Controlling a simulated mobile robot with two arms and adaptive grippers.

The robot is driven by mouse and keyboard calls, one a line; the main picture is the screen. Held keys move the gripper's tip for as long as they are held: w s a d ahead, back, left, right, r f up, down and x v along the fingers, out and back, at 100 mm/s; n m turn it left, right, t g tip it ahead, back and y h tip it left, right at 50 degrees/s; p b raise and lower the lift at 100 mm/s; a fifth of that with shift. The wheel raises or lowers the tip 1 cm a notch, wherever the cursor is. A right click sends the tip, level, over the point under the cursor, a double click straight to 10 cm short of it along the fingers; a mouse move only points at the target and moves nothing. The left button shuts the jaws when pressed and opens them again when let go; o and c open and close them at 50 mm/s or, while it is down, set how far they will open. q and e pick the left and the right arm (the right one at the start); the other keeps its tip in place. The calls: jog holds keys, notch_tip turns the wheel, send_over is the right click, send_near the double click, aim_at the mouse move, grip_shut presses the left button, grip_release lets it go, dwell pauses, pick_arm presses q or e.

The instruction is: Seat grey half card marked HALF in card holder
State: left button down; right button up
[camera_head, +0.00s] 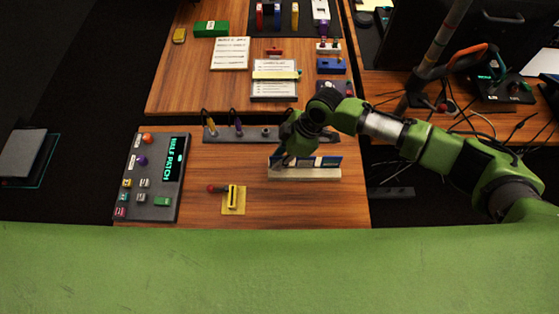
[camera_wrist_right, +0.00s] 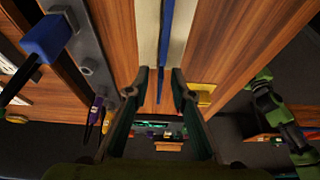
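A pale rack (camera_head: 305,174) stands on the near table with several upright cards, showing blue and white faces. No HALF marking is readable on them, and I cannot pick out the grey half card. My right gripper (camera_head: 283,161) is at the rack's left end. In the right wrist view its fingers (camera_wrist_right: 161,78) are apart, with a thin blue edge (camera_wrist_right: 166,45) running along the rack between them; nothing is visibly gripped. A yellow plate with a dark slotted block (camera_head: 233,199), likely the card holder, lies left of the rack. My left gripper is not visible.
A grey rail (camera_head: 225,134) with plugs runs behind the rack. A red-knobbed lever (camera_head: 212,188) sits beside the yellow plate. Bare wood lies between panel and plate.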

jog(key=shift+f, duration=0.1)
grip_shut()
jog(key=shift+r+b, duration=0.4)
jog(key=shift+r, duration=0.2)
jog(key=s+a+r+b, duration=0.4)
jog(key=s+r, duration=0.8)
jog(key=s, duration=0.2)
jog(key=w+d+r+m+t+h, duration=0.1)
jog(key=w+d+r+m, duration=0.2)
jog(key=d+m, duration=0.3)
jog(key=w+d+r+m+t+h, duration=0.2)
jog(key=w+d+r+m, duration=0.2)
jog(key=d, duration=0.5)
jog(key=w+d+r+m+t+h, duration=0.1)
jog(key=w+d+r+m, duration=0.2)
jog(key=w+d+m, duration=0.2)
jog(key=d+m, duration=0.3)
jog(key=shift+r, duration=0.3)
